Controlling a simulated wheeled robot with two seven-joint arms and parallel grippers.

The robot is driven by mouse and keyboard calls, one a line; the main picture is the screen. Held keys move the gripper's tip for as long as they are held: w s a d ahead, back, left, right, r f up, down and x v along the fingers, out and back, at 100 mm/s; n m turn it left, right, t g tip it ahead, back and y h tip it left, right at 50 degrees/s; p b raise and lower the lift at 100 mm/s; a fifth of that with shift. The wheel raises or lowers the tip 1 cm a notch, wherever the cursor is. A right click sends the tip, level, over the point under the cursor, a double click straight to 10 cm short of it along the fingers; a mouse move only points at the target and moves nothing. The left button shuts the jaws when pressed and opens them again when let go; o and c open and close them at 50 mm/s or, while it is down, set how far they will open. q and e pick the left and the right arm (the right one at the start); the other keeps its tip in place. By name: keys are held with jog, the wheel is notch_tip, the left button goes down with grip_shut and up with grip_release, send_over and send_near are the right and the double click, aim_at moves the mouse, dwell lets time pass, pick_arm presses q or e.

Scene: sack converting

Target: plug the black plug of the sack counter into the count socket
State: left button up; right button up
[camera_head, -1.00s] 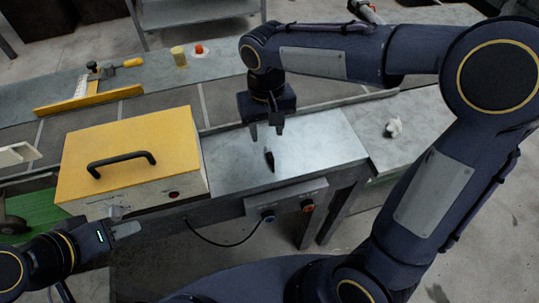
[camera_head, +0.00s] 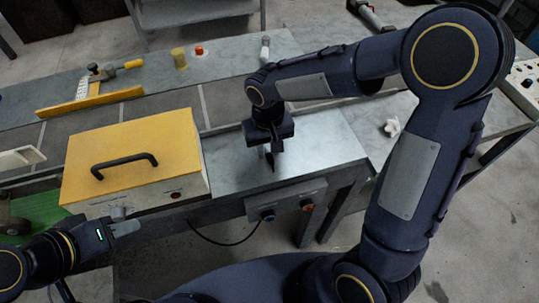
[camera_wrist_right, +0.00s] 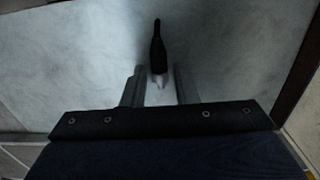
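The black plug (camera_wrist_right: 157,45) lies on the pale metal tabletop (camera_head: 325,145), its pale end toward me in the right wrist view. My right gripper (camera_wrist_right: 160,82) points down over it. Its two fingers stand apart on either side of the plug's pale end, with gaps visible. In the head view the right gripper (camera_head: 273,155) largely covers the plug. A grey panel (camera_head: 287,199) on the table's front carries a blue round fitting (camera_head: 268,215) and an orange one (camera_head: 307,205). I cannot tell which fitting is the count socket. My left gripper (camera_head: 124,228) is near the yellow-lidded box; its finger opening is unclear.
The yellow-lidded box (camera_head: 130,155) with a black handle stands left of the plug. A black cable (camera_head: 225,243) hangs below the table from near the blue fitting. A small white object (camera_head: 391,128) lies to the right. A yellow bar (camera_head: 90,101) lies behind.

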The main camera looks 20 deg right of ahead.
grip_shut()
jog(key=shift+r, duration=0.15)
jog(key=shift+r, duration=0.55)
jog(key=s+d+r+b, duration=0.2)
jog(key=s+d+r, duration=0.4)
jog(key=d+r, duration=0.5)
jog(key=shift+s+d+r+b, duration=0.35)
jog(key=shift+s+d+b, duration=0.05)
jog(key=shift+d, duration=0.25)
